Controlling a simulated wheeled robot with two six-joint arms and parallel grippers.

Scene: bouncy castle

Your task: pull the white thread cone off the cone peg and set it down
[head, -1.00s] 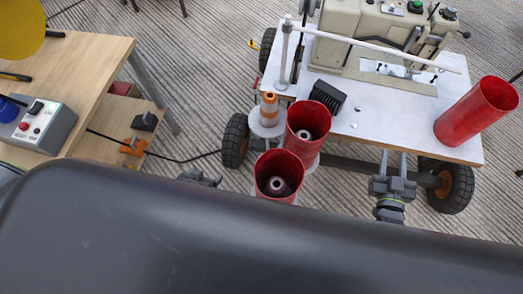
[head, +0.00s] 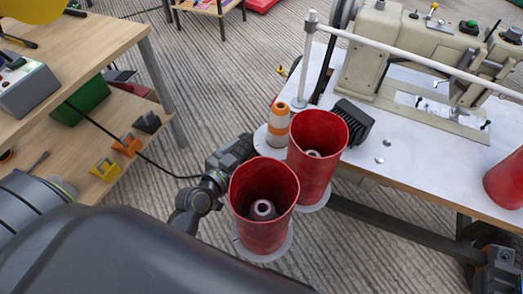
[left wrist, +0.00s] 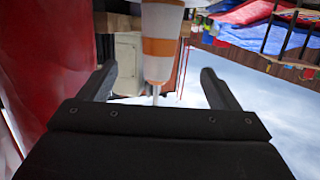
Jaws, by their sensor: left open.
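The white thread cone (head: 278,127), with orange bands, stands upright on its peg over a round white plate at the left end of the sewing table. In the left wrist view the cone (left wrist: 161,40) appears upside down, with the thin peg tip past its narrow end. My left gripper (left wrist: 157,69) is open, with the cone in line between its fingers; I cannot tell how deep it sits. In the head view my left gripper (head: 238,150) is beside the cone, its fingertips mostly hidden. My right gripper (head: 497,268) shows partly at the lower right; its fingers are unclear.
Two red tubes, a front one (head: 263,205) and a rear one (head: 318,155), stand close by the cone with other cones inside. A white rod post (head: 306,60) rises behind it. The sewing machine (head: 400,60) is at right, a wooden bench (head: 70,60) at left.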

